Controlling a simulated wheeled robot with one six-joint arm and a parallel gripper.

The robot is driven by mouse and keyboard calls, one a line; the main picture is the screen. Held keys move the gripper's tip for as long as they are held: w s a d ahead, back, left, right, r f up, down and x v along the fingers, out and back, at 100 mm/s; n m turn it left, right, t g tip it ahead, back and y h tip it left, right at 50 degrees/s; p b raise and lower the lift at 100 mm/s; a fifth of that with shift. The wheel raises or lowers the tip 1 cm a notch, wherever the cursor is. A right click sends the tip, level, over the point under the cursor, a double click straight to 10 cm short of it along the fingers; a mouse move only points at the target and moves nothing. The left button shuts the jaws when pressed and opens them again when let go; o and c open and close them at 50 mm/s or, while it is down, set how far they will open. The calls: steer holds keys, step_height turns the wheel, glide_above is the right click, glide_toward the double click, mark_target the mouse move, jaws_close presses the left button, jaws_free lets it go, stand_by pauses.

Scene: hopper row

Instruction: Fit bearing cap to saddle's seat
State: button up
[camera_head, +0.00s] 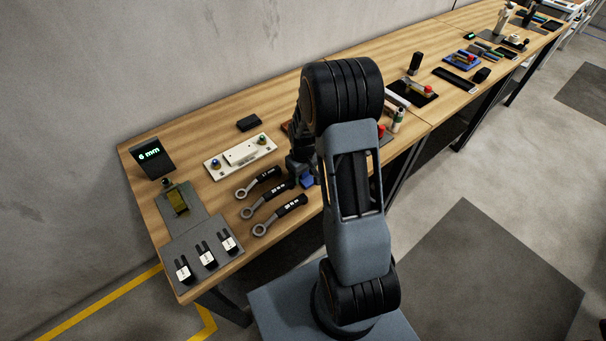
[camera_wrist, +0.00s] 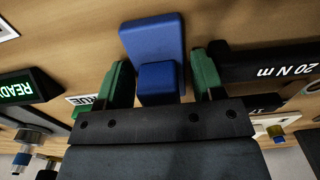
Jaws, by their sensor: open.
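A blue piece (camera_wrist: 152,38) with a flat plate and a raised block lies on the wooden bench in the wrist view; I cannot tell for sure whether it is the bearing cap. It also shows in the head view (camera_head: 307,181), partly behind my arm. My gripper (camera_wrist: 163,82) is open, with its green fingers on either side of the raised block and gaps showing beside it. In the head view my gripper (camera_head: 299,166) is low over the bench and partly hidden. A white plate (camera_head: 215,170) carries a raised white block and blue and green knobs; I cannot tell whether it is the saddle.
Three black-handled wrenches (camera_head: 268,212) lie left of my gripper; one handle, marked 20 N m (camera_wrist: 275,66), is close beside a finger.

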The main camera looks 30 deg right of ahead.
steer(key=shift+c, duration=0.3)
steer(key=c, duration=0.7)
steer(key=shift+c, duration=0.2)
steer(key=shift+r, duration=0.45)
step_height(320, 180, up, 2)
steer(key=shift+r, duration=0.2)
steer(key=s+a+r+b, duration=0.2)
steer(key=s+a+r, duration=0.5)
steer(key=s+r, duration=0.2)
steer(key=s, duration=0.2)
steer(key=shift+s+a+r, duration=0.35)
